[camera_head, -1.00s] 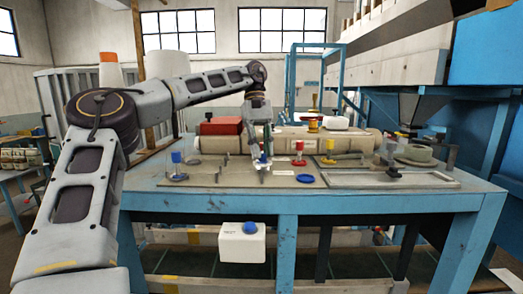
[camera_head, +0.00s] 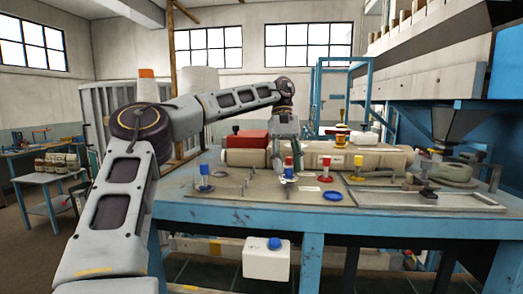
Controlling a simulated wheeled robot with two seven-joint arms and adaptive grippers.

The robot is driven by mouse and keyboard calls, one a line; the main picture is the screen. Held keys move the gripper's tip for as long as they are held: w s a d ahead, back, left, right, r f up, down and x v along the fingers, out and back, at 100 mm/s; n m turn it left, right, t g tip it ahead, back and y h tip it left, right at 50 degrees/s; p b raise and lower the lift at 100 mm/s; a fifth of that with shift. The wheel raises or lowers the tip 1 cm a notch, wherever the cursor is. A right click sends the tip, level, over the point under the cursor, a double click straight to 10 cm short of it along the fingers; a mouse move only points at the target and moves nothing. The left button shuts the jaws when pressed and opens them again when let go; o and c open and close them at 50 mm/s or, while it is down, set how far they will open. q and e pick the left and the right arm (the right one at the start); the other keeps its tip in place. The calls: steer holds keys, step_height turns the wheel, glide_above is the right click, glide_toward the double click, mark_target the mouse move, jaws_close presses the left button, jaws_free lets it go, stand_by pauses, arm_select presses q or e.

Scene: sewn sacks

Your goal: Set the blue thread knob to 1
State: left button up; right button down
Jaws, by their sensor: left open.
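Several coloured knobs on posts stand on the blue bench's top. One blue knob (camera_head: 204,170) on a round clear base is at the left. Another blue piece (camera_head: 289,162) shows right at my left gripper (camera_head: 286,170). I cannot tell which of the two is the thread knob, and no dial numbers are readable. My left gripper points down over the middle of the bench, open. Whether its fingers touch the blue piece is too small to tell. A red knob (camera_head: 327,163) and a yellow knob (camera_head: 358,162) stand to its right. My right gripper is out of view.
A flat blue disc (camera_head: 333,196) lies near the front. A long beige roll (camera_head: 380,158) and a red box (camera_head: 249,139) are behind the knobs. A white box with a blue top button (camera_head: 266,262) is at the bench's front. A metal frame (camera_head: 440,200) lies at the right.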

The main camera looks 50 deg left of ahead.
arm_select(q)
steer(key=shift+n, duration=0.6)
steer(key=shift+s+n+t+h, duration=0.2)
steer(key=shift+n+t, duration=0.4)
steer(key=shift+n, duration=0.75)
steer(key=shift+s+n+t+h, duration=0.15)
steer(key=shift+n+t, duration=0.45)
steer(key=shift+n, duration=0.75)
steer(key=shift+n+t+y, duration=0.25)
steer(key=shift+n+t, duration=0.35)
steer(key=shift+n, duration=1.05)
steer(key=shift+n+t+y, duration=0.2)
steer(key=shift+n+t, duration=0.4)
steer(key=shift+n, duration=1.05)
steer(key=shift+s+d+n+t+y, duration=0.1)
steer(key=shift+n+t+y, duration=0.4)
steer(key=shift+n, duration=1.2)
steer(key=shift+s+d+n+t+y, duration=0.1)
steer(key=shift+n+t+y, duration=0.35)
steer(key=shift+n, duration=1.25)
steer(key=shift+d+n+y, duration=0.1)
steer(key=shift+n+y, duration=0.75)
steer(key=shift+n, duration=0.85)
steer(key=shift+d+n+g+y, duration=0.1)
steer(key=shift+n+g+y, duration=0.3)
steer(key=shift+n, duration=1)
steer(key=shift+n+t+y, duration=0.25)
steer(key=shift+n+y, duration=0.05)
steer(key=shift+n, duration=0.1)
